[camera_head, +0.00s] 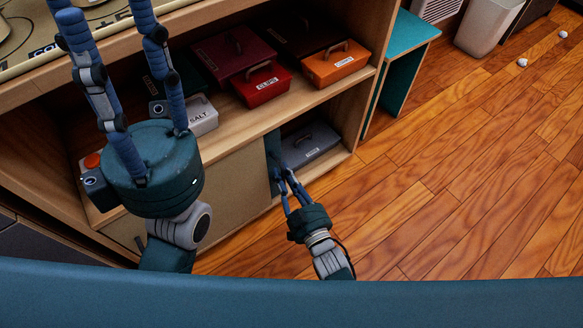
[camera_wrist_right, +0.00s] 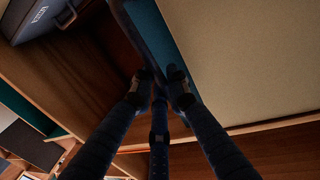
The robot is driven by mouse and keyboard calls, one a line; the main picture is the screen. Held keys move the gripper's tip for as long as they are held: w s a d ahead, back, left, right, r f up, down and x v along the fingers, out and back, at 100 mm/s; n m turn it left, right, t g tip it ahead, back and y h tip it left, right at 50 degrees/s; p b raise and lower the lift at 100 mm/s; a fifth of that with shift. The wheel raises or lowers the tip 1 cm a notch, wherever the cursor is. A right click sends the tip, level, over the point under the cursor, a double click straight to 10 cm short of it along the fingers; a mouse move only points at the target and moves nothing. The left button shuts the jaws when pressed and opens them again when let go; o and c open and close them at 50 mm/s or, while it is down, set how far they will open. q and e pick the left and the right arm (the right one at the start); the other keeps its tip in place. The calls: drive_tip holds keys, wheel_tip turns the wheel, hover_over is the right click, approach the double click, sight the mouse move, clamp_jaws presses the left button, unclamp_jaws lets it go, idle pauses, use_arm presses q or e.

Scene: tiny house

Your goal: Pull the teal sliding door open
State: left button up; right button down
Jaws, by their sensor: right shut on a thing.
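The teal sliding door (camera_head: 272,148) shows as a narrow upright strip in the lower cabinet opening, beside a beige panel (camera_head: 232,182) that covers the opening to its left. The dark space right of the strip is open. My right gripper (camera_head: 281,176) is shut on the teal door near its edge. In the right wrist view the fingers (camera_wrist_right: 160,84) close around the edge of the teal door (camera_wrist_right: 152,32), next to the beige panel (camera_wrist_right: 245,60). My left gripper (camera_head: 108,35) is raised in front of the shelf, fingers spread and empty.
A grey box (camera_head: 308,145) sits in the open part of the lower compartment. A teal side table (camera_head: 408,40) is at right.

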drive_tip(key=shift+s+a, duration=0.25)
drive_tip(key=shift+a, duration=0.05)
drive_tip(key=c, duration=1.8)
unclamp_jaws()
drive_tip(key=v, duration=0.7)
drive_tip(key=shift+s+d, duration=0.2)
drive_tip(key=shift+d, duration=0.1)
